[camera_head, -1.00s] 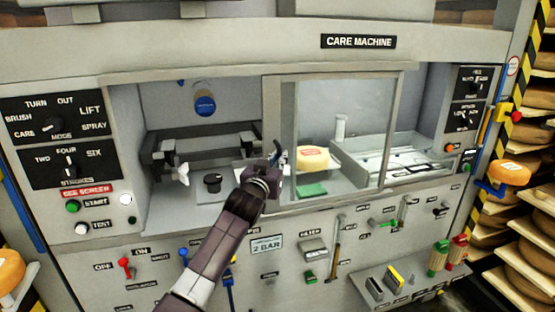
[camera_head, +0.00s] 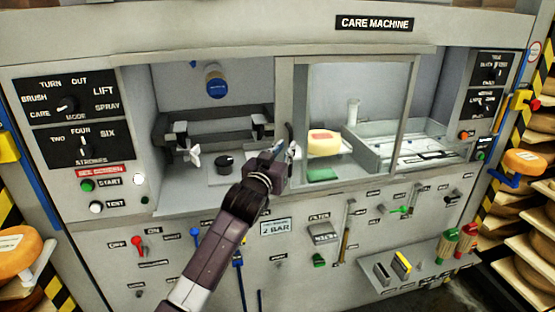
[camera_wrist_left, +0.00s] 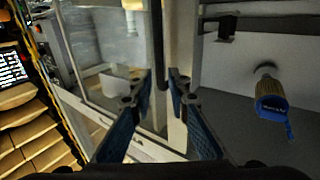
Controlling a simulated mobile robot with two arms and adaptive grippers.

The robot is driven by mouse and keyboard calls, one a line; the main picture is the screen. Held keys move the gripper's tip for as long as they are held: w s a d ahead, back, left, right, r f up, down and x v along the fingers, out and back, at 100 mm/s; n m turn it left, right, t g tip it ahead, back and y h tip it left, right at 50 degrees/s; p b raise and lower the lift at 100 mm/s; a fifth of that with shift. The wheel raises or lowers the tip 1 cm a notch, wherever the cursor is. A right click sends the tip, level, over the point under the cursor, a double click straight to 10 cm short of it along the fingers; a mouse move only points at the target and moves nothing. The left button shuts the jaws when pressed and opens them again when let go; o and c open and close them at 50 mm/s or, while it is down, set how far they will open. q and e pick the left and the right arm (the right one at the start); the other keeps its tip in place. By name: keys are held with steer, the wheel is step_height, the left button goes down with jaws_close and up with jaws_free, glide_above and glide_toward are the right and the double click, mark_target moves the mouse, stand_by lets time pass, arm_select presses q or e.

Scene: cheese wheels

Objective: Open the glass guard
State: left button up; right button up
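The glass guard (camera_head: 360,105) is a clear pane in a grey frame, covering the middle-right part of the care machine's opening. The left part of the opening is uncovered. A dark upright handle (camera_head: 290,136) is on the guard's left frame post. My left gripper (camera_head: 283,150) is at this handle. In the left wrist view its two fingers (camera_wrist_left: 160,88) are apart, with the dark handle bar (camera_wrist_left: 157,45) in line with the gap between them. Whether the fingers touch it I cannot tell. My right gripper is in neither view.
A yellow cheese piece (camera_head: 325,142) and a green block (camera_head: 322,174) show behind the glass. A blue-capped nozzle (camera_head: 216,85) hangs in the left bay, above a black knob (camera_head: 223,163). Cheese shelves (camera_head: 530,210) stand at the right. Levers and switches line the lower panel.

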arm_select(q)
steer(key=v, duration=0.6)
steer(key=shift+s, duration=0.3)
steer(key=s+a+f+n+g+y, duration=0.1)
steer(key=s+a+f+g+y, duration=0.2)
steer(key=f, duration=1.7)
steer(key=s+a+f+g, duration=0.3)
steer(key=s+a+f, duration=0.15)
steer(key=f, duration=1.55)
steer(key=s+a+f+g+y, duration=0.1)
steer(key=s+a+f+g, duration=0.15)
steer(key=s+f, duration=0.65)
steer(key=s+a+f+g, duration=0.1)
steer(key=s+a+f, duration=0.2)
steer(key=s+f, duration=0.55)
steer(key=s+a+f+g, duration=0.2)
steer(key=s+f, duration=0.4)
steer(key=s, duration=0.7)
steer(key=s+a+f+g+y, duration=0.1)
steer(key=s+f, duration=0.6)
steer(key=s, duration=0.7)
steer(key=s+a+f+g, duration=0.3)
steer(key=s+a+f, duration=0.2)
steer(key=s, duration=0.8)
steer(key=shift+f+g+y, duration=0.3)
steer(key=shift+f+g, duration=0.05)
steer(key=shift+f, duration=0.6)
